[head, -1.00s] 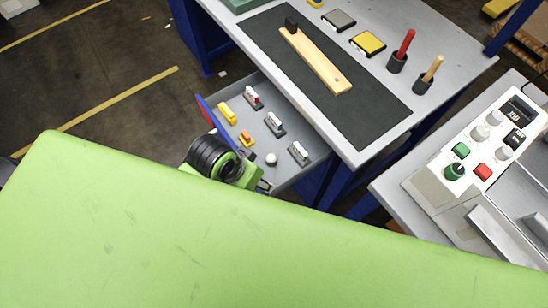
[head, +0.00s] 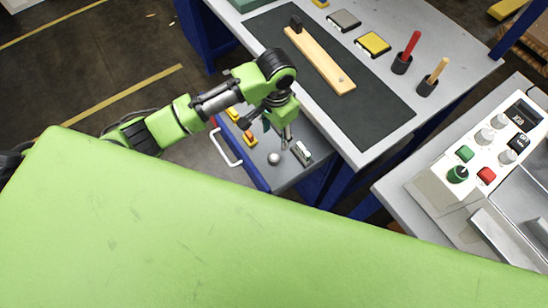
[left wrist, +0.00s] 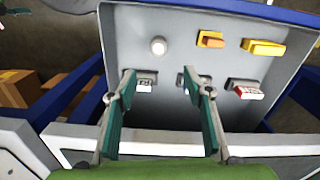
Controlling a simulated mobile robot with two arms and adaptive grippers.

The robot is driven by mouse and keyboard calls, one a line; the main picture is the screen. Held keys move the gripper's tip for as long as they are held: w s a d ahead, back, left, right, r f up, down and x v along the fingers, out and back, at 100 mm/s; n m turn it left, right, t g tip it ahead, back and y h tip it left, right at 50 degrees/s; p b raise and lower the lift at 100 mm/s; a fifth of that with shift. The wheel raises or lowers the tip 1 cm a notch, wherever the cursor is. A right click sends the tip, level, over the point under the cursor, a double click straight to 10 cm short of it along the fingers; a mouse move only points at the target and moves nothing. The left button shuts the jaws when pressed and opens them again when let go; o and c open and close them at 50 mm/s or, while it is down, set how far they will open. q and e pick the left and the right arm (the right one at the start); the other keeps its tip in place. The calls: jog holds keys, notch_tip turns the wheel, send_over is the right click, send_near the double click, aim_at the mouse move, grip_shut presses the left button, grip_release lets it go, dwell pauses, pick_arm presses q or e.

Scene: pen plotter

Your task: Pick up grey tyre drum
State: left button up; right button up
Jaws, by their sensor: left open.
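My left gripper (head: 278,138) is open over the open drawer (head: 285,178), its fingers pointing down. In the left wrist view its two green fingers (left wrist: 160,80) are spread and nothing is held between them. A small round pale grey thing (head: 274,158) lies in the drawer close to the fingers; it also shows in the left wrist view (left wrist: 158,46), beyond the fingertips. I cannot tell for sure whether it is the tyre drum. A grey-and-white block (head: 302,152) lies to its right; in the left wrist view this block (left wrist: 146,82) is beside the left finger. My right gripper is not in view.
The drawer also holds an orange-and-yellow block (left wrist: 210,40), a yellow block (left wrist: 263,48) and a red-and-white block (left wrist: 246,88). A second grey-and-white block is partly behind the right finger. The workbench with a dark mat (head: 375,115) stands beside the drawer.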

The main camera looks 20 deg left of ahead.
aim_at(275, 156)
pick_arm(q)
notch_tip(275, 156, down, 13)
jog(key=shift+s+r, duration=0.15)
dwell(0.4)
jog(key=shift+c, duration=0.3)
jog(key=c, duration=1)
